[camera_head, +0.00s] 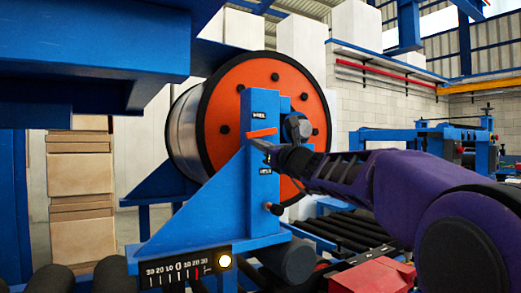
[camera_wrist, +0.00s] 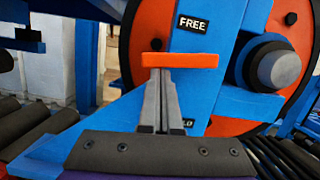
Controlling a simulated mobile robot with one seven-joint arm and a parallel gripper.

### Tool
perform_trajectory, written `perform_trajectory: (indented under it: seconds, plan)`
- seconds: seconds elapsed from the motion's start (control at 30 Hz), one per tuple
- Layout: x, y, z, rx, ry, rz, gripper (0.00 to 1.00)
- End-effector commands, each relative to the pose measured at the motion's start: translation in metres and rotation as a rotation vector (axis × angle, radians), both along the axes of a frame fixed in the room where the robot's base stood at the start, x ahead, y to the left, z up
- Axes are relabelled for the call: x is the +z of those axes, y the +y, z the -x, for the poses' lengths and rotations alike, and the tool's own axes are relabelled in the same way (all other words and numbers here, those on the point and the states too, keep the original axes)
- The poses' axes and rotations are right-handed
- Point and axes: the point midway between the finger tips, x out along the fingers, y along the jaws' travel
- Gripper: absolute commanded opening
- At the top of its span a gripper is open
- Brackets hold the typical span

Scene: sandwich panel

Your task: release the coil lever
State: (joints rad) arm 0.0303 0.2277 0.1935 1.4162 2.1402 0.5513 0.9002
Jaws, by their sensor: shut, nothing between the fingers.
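The coil lever is an orange bar (camera_head: 262,133) on the blue upright of the coil stand (camera_head: 222,205). It lies about level between an upper label, reading FREE in the wrist view (camera_wrist: 193,24), and a lower label (camera_head: 265,171), partly hidden there by my fingers. In the wrist view the lever (camera_wrist: 180,61) spans just above my fingertips. My gripper (camera_head: 262,148) is shut and empty, its tips right under the bar; it also shows in the wrist view (camera_wrist: 160,76). I cannot tell whether the tips touch the bar.
The large coil (camera_head: 260,85) with an orange face and black rim stands behind the upright. A grey round hub (camera_wrist: 273,63) is right of the lever. A scale with a lit lamp (camera_head: 224,262) is at the stand's foot. Black rollers (camera_head: 345,235) and a red box (camera_head: 372,277) lie below my arm.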

Motion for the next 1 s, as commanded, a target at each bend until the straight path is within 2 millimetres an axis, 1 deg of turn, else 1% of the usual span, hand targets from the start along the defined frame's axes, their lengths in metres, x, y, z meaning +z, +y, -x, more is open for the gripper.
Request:
perform_trajectory:
  seconds: [0.2,0.4,0.9,1.0]
  plan:
    - [0.0059,0.0017,0.0011,0.000,0.054,-0.079,0.00]
    - [0.0081,0.0020,0.0013,0.000,0.077,-0.115,0.00]
    - [0.0084,0.0019,0.0013,0.000,0.082,-0.121,0.00]
    - [0.0058,0.0013,0.0004,-0.001,0.083,-0.121,0.00]
